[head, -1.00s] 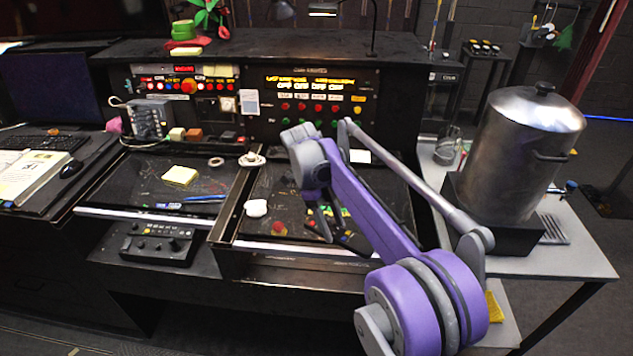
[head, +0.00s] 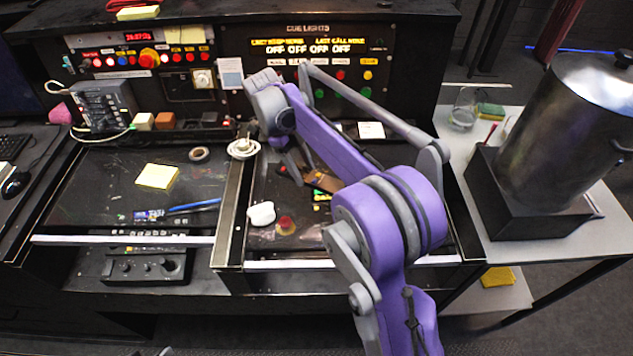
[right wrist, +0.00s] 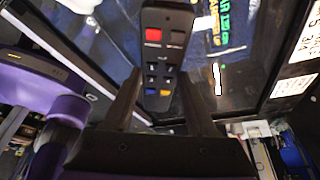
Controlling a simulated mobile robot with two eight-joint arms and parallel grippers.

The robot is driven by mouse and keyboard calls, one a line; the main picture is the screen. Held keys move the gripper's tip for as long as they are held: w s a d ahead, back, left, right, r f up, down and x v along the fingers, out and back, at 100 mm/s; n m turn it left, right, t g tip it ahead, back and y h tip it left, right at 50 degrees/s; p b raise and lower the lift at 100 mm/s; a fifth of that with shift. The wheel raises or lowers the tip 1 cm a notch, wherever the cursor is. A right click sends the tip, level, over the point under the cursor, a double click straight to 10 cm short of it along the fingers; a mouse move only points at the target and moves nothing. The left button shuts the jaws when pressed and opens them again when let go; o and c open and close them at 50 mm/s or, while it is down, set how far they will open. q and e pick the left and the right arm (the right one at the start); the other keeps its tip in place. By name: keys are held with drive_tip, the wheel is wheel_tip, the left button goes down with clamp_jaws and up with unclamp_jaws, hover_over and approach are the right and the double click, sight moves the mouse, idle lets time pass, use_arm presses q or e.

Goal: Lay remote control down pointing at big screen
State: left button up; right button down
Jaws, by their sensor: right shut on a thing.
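The remote control (right wrist: 160,60) is black with red, grey, blue and yellow buttons. In the right wrist view it lies between the fingers of my right gripper (right wrist: 160,100), which is shut on it. In the head view my right gripper (head: 290,168) is over the right-hand desk bay; the remote is hard to make out there. A dark panel (head: 8,75) cut off at the left edge of the head view may be a screen; I cannot tell if it is the big screen. My left gripper is not in view.
The cue-light panel (head: 310,65) stands behind the bays. A yellow notepad (head: 157,176) lies in the left bay. A metal urn (head: 565,130) stands at right.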

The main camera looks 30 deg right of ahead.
sight(309, 196)
wheel_tip(309, 196, down, 3)
drive_tip(key=shift+s+r, duration=0.15)
drive_tip(key=shift+r, duration=0.05)
drive_tip(key=shift+f, duration=2.1)
drive_tip(key=shift+f, duration=0.1)
drive_tip(key=shift+c, duration=1)
unclamp_jaws()
